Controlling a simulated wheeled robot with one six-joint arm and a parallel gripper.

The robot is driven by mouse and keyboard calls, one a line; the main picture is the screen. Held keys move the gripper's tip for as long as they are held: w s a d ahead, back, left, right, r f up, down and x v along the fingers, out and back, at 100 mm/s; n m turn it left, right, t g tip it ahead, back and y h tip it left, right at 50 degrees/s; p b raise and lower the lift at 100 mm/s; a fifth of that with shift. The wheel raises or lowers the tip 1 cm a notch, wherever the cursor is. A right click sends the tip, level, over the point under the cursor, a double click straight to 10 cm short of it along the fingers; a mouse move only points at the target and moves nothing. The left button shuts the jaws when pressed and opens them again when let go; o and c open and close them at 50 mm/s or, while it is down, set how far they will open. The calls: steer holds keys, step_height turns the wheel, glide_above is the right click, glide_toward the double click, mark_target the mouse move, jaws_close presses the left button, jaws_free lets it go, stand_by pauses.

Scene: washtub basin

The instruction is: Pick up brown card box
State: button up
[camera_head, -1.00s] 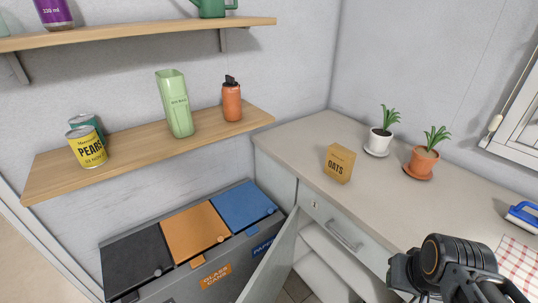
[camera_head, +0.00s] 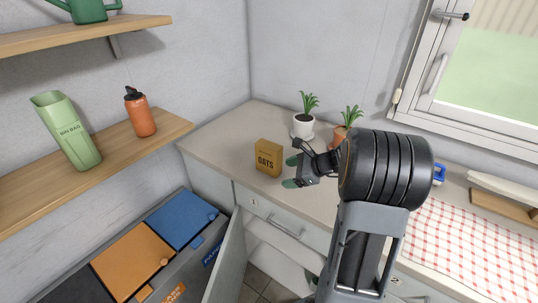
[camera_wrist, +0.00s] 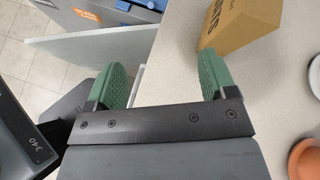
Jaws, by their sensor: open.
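In the wrist view the box (camera_wrist: 246,25) is at the top right, beyond the right fingertip. My gripper (camera_head: 291,171) is just right of the box in the head view, its green fingers apart and empty. In the wrist view the fingers of my gripper (camera_wrist: 163,80) are spread wide with floor and counter edge between them. The box is not between the fingers.
A white potted plant (camera_head: 303,124) and a terracotta potted plant (camera_head: 338,135) stand behind my gripper. An open cabinet door (camera_head: 228,262) juts out below the counter. A checked cloth (camera_head: 465,245) lies to the right. A shelf (camera_head: 120,150) holds a bottle (camera_head: 140,113).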

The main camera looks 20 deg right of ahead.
mark_target(280, 163)
steer(key=w+d+f+m+t, duration=0.1)
steer(key=w+d+m+t, duration=0.2)
steer(key=d+m, duration=0.3)
steer(key=shift+t+h, duration=0.3)
steer(key=shift+t, duration=0.1)
steer(key=x, duration=0.2)
steer(key=p+x, duration=0.1)
steer(key=x, duration=0.1)
steer(key=d+x, duration=0.1)
steer(key=x, duration=0.1)
steer(key=shift+w+f+p, duration=0.3)
steer(key=shift+w+f, duration=0.05)
steer(key=shift+f, duration=0.1)
steer(key=shift+f+p+x, duration=0.2)
steer(key=shift+p+x, duration=0.65)
steer(key=shift+x, duration=2.15)
steer(key=shift+d, duration=0.1)
steer(key=c, duration=1)
